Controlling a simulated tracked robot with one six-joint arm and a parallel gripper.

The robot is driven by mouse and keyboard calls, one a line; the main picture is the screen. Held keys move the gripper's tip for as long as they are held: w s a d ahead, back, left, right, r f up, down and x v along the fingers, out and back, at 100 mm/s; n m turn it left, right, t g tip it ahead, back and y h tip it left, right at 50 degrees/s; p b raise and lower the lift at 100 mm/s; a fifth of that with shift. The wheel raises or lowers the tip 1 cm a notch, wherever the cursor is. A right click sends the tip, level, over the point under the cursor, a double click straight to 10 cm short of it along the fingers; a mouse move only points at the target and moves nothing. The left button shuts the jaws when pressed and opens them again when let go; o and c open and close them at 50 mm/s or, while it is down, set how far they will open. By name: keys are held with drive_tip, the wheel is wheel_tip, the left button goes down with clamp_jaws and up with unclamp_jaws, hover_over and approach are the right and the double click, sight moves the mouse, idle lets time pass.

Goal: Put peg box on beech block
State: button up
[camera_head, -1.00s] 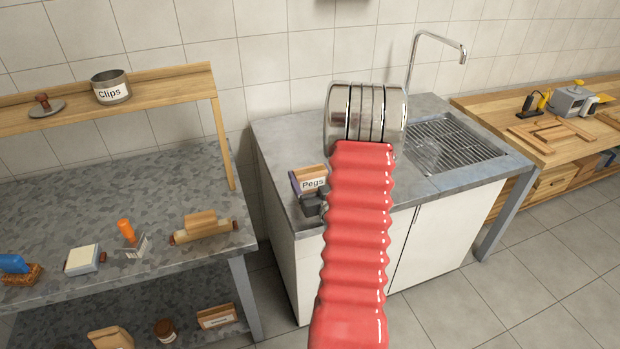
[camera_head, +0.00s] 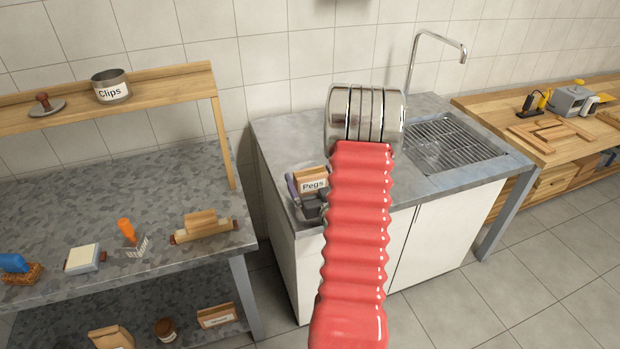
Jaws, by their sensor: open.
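The peg box (camera_head: 311,179), a small wooden-topped box labelled "Pegs", is at the left front of the grey sink counter. My gripper (camera_head: 308,192) is at the box, its dark body in front and a purple-grey finger along the box's left side. The jaws are open, with a narrow gap beside the box. My red arm hides the box's right side and the other finger. A pale wooden block (camera_head: 201,216), perhaps the beech block, shows at the rolling pin on the left counter; I cannot tell whether they touch.
The rolling pin (camera_head: 204,233) lies near the right end of the speckled counter (camera_head: 165,190). An orange-handled tool (camera_head: 127,231) is to its left. A wooden shelf (camera_head: 150,82) with a clips tin (camera_head: 110,86) stands above. A floor gap separates this counter from the sink counter (camera_head: 285,135).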

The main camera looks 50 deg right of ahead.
drive_tip(key=shift+s+r, duration=0.1)
drive_tip(key=v, duration=1.2)
drive_tip(key=shift+w, duration=0.2)
idle(0.4)
drive_tip(key=shift+w+a+r, duration=0.1)
drive_tip(key=shift+w, duration=0.25)
drive_tip(key=w+a+r+n+g+y, duration=0.1)
drive_tip(key=w, duration=0.1)
drive_tip(key=w+a+r+n, duration=0.1)
drive_tip(key=w+a, duration=0.1)
drive_tip(key=w, duration=0.1)
drive_tip(key=w+a+r+n+g+y, duration=0.1)
drive_tip(key=w+a, duration=0.1)
drive_tip(key=w, duration=0.1)
drive_tip(key=shift+w+r+g+y, duration=0.2)
drive_tip(key=shift+r+g+y, duration=0.1)
drive_tip(key=shift+r, duration=0.05)
drive_tip(key=s+a+r+n+g+y, duration=0.15)
drive_tip(key=a+r, duration=0.35)
drive_tip(key=a, duration=0.6)
drive_tip(key=s+a+r+g+y, duration=0.1)
drive_tip(key=a+r+g+y, duration=0.3)
drive_tip(key=a, duration=0.8)
drive_tip(key=s+a+r+n+g+y, duration=0.1)
drive_tip(key=s+a+r, duration=0.3)
drive_tip(key=s+a, duration=0.7)
drive_tip(key=shift+s+a+n+g, duration=0.3)
drive_tip(key=shift+a+n+g, duration=0.05)
